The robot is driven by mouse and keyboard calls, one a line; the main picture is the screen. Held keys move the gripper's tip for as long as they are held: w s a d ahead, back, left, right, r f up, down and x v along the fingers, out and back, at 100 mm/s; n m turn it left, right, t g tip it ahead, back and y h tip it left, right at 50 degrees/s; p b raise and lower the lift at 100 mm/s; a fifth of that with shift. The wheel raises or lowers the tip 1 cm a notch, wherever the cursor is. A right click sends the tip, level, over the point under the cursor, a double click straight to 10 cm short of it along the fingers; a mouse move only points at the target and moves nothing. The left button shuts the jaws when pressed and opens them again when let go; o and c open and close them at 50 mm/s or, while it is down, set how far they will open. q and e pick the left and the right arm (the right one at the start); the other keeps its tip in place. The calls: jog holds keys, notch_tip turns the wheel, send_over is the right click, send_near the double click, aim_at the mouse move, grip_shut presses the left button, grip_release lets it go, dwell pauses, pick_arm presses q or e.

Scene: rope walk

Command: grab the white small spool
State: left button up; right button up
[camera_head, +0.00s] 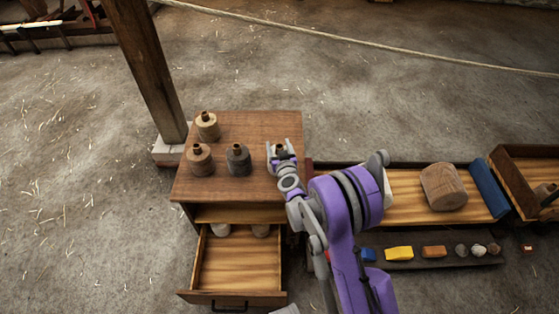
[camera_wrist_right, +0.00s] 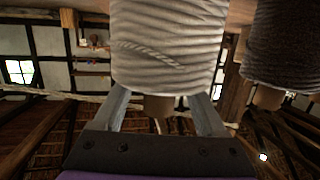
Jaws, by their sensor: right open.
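A white spool (camera_wrist_right: 168,45) wound with cord fills the top middle of the right wrist view, its wooden core end (camera_wrist_right: 158,105) between the fingers. My right gripper (camera_head: 284,150) is open over it at the right side of the cabinet top, one finger on each side of the core. The right gripper also shows in the wrist view (camera_wrist_right: 163,108); whether its fingers touch the spool I cannot tell. In the head view the gripper hides most of this spool; its brown core top (camera_head: 281,147) shows.
A dark spool (camera_head: 238,160) stands close by on the wooden cabinet (camera_head: 255,125), with two tan spools (camera_head: 207,127) (camera_head: 200,160) farther left. The drawer (camera_head: 235,268) below is open, with pale items (camera_head: 221,230) at its back. Right is a tray with a wooden cylinder (camera_head: 443,187).

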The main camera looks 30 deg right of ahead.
jog(key=shift+w+d+f, duration=0.1)
jog(key=shift+w+d, duration=0.05)
jog(key=shift+w, duration=0.4)
grip_shut()
dwell(1.0)
